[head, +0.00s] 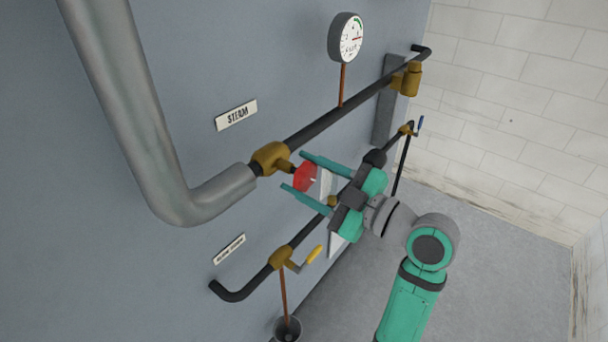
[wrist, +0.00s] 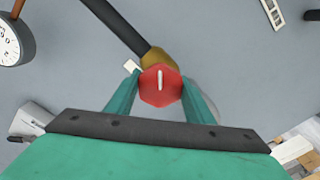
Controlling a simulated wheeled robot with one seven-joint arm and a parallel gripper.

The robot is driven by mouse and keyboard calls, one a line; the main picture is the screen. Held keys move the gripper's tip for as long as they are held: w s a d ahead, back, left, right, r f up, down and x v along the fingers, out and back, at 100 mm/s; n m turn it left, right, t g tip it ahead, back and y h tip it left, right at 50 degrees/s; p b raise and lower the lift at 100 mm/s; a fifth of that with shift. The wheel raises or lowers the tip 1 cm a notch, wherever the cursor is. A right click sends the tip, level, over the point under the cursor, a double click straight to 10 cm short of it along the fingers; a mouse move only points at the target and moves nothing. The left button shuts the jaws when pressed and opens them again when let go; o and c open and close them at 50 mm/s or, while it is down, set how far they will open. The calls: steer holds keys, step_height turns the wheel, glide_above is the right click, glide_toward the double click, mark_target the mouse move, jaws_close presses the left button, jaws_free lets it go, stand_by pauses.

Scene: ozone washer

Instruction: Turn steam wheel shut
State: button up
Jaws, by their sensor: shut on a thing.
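The steam wheel is a small red faceted handwheel (head: 305,177) on a brass valve (head: 270,158) in the upper dark pipe, below the STEAM label (head: 236,115). My gripper (head: 291,171) reaches it from the right, with one green finger on either side of the wheel. In the wrist view the red wheel (wrist: 161,86) sits between the two fingertips, and a pale mark on its face stands nearly upright. My gripper is shut on the wheel. The wheel's rear side is hidden.
A pressure gauge (head: 346,38) stands above the pipe to the right. A thick grey pipe (head: 150,150) bends in from the left. Below runs a lower pipe with a yellow-handled valve (head: 312,256); a blue-handled valve (head: 420,125) is farther right. Open floor (head: 480,260) lies at right.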

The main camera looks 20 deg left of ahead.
steer(key=m, duration=0.5)
steer(key=shift+w+f+m, duration=0.1)
steer(key=shift+f+m, duration=0.05)
steer(key=shift+m, duration=0.15)
steer(key=shift+d+m, duration=0.15)
steer(key=shift+m, duration=0.75)
steer(key=m, duration=0.9)
steer(key=shift+m, duration=0.4)
steer(key=m, duration=0.5)
steer(key=shift+m, duration=0.3)
steer(key=m, duration=0.5)
steer(key=shift+w, duration=0.1)
steer(key=m, duration=0.6)
steer(key=shift+s+m, duration=0.2)
steer(key=shift+m, duration=0.1)
steer(key=m, duration=0.8)
steer(key=shift+w, duration=0.1)
steer(key=shift+m, duration=1.5)
